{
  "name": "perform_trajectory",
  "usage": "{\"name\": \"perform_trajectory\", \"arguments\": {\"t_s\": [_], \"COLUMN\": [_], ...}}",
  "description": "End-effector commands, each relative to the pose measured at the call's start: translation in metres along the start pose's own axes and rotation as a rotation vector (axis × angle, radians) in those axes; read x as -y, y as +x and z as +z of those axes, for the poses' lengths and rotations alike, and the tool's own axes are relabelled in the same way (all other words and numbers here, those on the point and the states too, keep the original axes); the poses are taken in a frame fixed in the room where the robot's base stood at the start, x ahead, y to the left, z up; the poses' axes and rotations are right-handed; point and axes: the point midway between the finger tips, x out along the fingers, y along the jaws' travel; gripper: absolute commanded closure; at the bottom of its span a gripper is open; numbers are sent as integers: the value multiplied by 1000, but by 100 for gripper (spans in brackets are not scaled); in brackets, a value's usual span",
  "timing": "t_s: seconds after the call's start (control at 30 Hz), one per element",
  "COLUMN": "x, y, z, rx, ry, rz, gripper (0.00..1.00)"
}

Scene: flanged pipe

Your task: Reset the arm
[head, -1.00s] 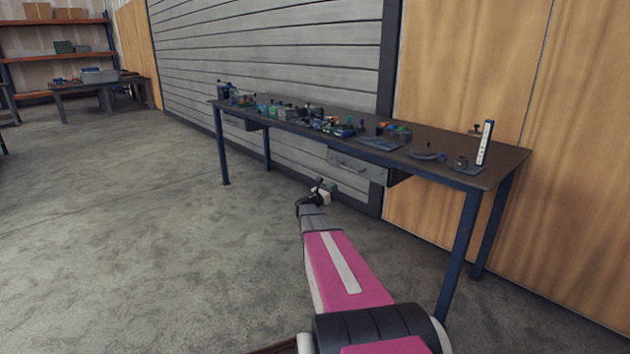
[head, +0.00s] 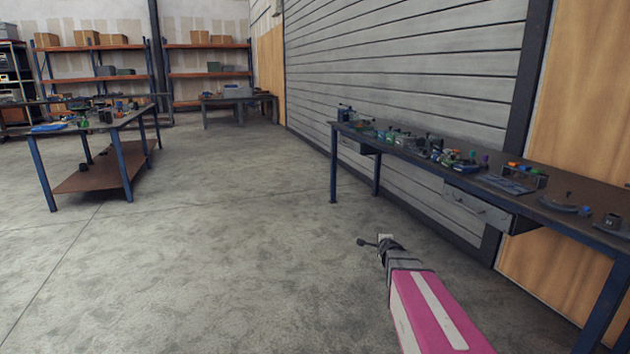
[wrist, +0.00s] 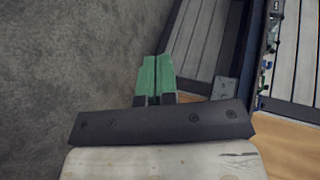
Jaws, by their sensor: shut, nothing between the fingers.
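My gripper shows in the wrist view with two green fingers (wrist: 157,76) side by side, shut with nothing between them. They point over the grey concrete floor, with the slatted wall and a workbench edge to their right. In the head view my pink arm reaches up from the bottom right, and its dark wrist end (head: 388,249) is over the floor, in front of and apart from the right workbench. The fingertips are too small to make out there.
A long workbench (head: 547,207) with blue legs and several small parts on it stands along the slatted wall at right. Another bench (head: 112,122) stands at left, a grey table (head: 240,100) and shelves (head: 205,76) at the back. The floor between is clear.

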Motion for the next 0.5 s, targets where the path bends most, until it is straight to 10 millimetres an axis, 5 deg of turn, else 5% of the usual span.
{"name": "perform_trajectory", "arguments": {"t_s": [0.2, 0.5], "x": [-71, -152], "y": [-76, -199], "z": [60, 83], "rx": [265, 694], "ry": [-550, -1186], "rz": [325, 708], "gripper": [100, 100]}}
